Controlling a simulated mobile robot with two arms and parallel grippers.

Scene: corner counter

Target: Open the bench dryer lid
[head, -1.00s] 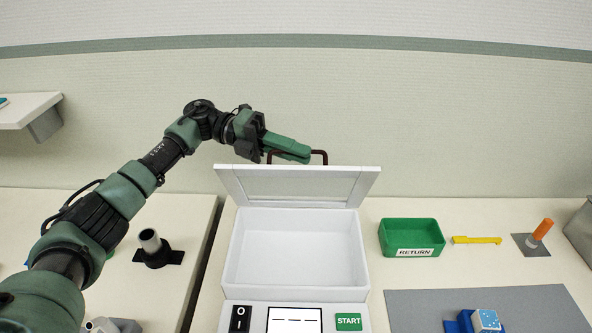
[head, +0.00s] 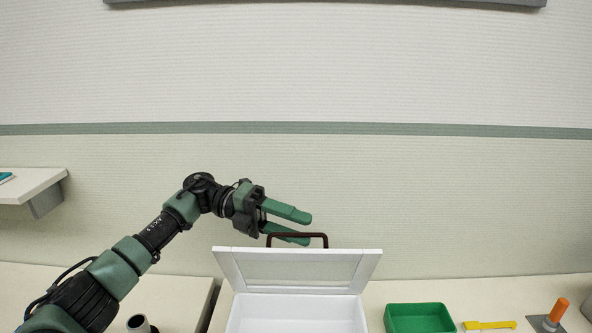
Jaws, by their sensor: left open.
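The white bench dryer (head: 232,312) stands at the bottom middle of the head view. Its lid (head: 296,266) is raised at the back, tilted up, and the white interior shows below it. A dark brown handle (head: 322,236) stands up from the lid's upper edge. My left gripper (head: 308,229) is open, at the left part of the handle. Its lower finger overlaps the handle in the picture and its upper finger is above it. I cannot tell whether the lower finger touches the handle. My right gripper is out of view.
A green tray (head: 420,306), a yellow tool (head: 489,325) and an orange peg on a grey base (head: 558,312) are on the counter to the right. A dark-based holder (head: 138,323) is at lower left. A white shelf (head: 30,187) is on the left wall.

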